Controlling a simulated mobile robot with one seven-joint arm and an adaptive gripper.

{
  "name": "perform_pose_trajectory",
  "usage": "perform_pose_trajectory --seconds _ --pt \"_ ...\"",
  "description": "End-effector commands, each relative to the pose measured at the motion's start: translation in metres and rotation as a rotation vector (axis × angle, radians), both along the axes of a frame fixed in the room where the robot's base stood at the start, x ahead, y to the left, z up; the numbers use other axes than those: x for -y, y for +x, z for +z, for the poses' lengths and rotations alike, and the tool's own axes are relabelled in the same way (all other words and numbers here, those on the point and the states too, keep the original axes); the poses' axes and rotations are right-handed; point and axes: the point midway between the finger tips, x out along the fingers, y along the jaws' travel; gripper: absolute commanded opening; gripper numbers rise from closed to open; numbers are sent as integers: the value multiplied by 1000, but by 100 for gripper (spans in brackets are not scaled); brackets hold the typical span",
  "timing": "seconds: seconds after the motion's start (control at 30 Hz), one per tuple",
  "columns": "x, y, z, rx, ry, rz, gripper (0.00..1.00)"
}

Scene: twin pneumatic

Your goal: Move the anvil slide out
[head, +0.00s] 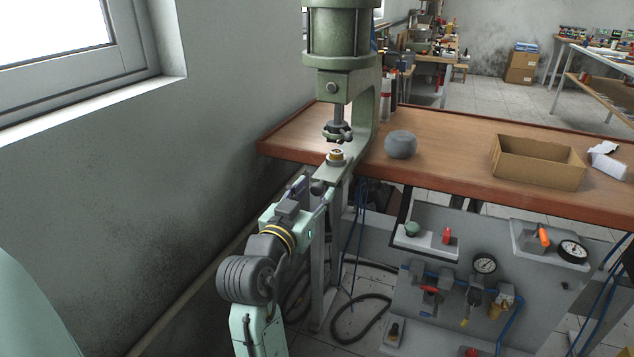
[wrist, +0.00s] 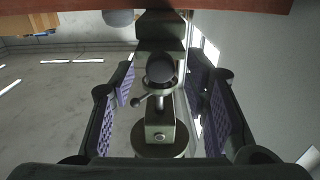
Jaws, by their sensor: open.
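The green pneumatic press (head: 340,90) stands at the left end of the wooden bench. Its anvil slide (head: 345,169) is a grey bar under the ram, with a small brass-coloured part (head: 336,155) on top. A dark round knob (head: 318,187) sits at the slide's near end. My gripper (head: 311,194) is open at the knob, in front of the press. The slide behind the knob is mostly hidden there.
A grey rounded object (head: 400,144) and an open cardboard box (head: 538,162) stand on the bench (head: 450,160) to the right. A panel with gauges and valves (head: 450,290) is below the bench front. Hoses (head: 362,318) lie on the floor. A wall (head: 200,200) closes the left side.

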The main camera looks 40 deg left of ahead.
Motion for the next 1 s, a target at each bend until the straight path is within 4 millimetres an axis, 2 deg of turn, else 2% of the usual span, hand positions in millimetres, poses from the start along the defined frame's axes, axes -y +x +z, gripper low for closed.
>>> perform_pose_trajectory --seconds 0.1,0.2,0.53,1.0 --pt "-4 14 1 -1 0 -1 42" --pt "-6 20 1 1 0 0 42" --pt "-7 23 0 1 0 1 42" --pt "-7 23 0 1 0 1 10"
